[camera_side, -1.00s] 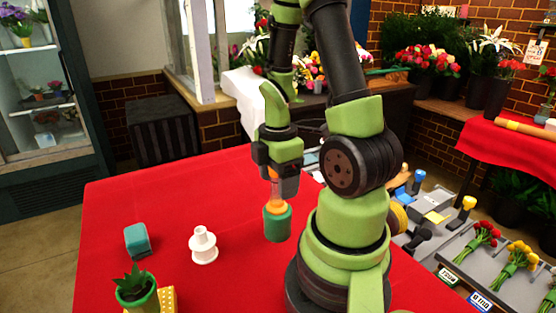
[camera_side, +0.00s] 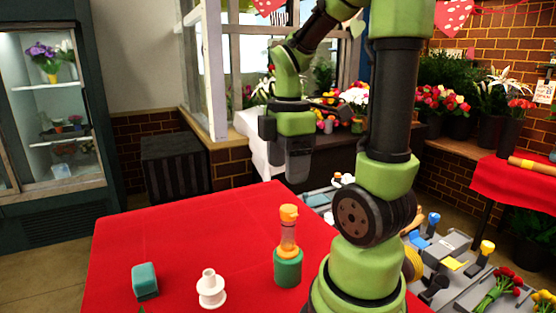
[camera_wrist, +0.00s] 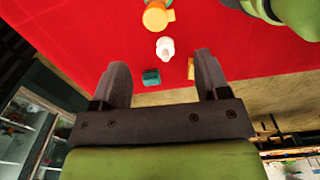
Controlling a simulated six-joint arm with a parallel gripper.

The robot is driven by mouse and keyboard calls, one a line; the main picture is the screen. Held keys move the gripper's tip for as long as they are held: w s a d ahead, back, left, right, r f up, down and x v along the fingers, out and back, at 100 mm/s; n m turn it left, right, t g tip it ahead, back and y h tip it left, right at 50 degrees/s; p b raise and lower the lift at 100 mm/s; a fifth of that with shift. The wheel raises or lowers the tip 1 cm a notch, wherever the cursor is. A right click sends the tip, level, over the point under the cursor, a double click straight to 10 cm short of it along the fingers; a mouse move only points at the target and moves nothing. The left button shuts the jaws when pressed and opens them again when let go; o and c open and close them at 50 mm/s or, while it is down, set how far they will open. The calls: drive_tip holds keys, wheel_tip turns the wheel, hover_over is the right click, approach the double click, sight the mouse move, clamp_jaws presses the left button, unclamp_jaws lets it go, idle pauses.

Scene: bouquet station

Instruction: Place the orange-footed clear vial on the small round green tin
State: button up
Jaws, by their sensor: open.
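The clear vial (camera_side: 288,233) with orange ends stands upright on the round green tin (camera_side: 288,268) on the red table. Its orange top (camera_wrist: 154,17) shows at the upper edge of the wrist view, with a bit of green beside it. My gripper (camera_side: 298,178) is raised above and behind the vial, apart from it. In the wrist view its two fingers (camera_wrist: 160,75) are spread wide with nothing between them.
A white spool-like piece (camera_side: 211,290) and a teal block (camera_side: 145,281) stand on the red cloth (camera_side: 190,240) left of the tin. The cloth's left and back parts are clear. Grey trays (camera_side: 455,245) with tools and flowers lie at the right.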

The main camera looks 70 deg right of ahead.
drive_tip(key=a+r+m+t+y, duration=0.1)
drive_tip(key=a+r+m+t, duration=0.2)
drive_tip(key=a+m, duration=0.3)
drive_tip(key=a+r+m+t+y, duration=0.1)
drive_tip(key=a+r+m+t, duration=0.2)
drive_tip(key=a+m, duration=0.3)
drive_tip(key=shift+a+t, duration=0.5)
drive_tip(key=shift+a, duration=0.7)
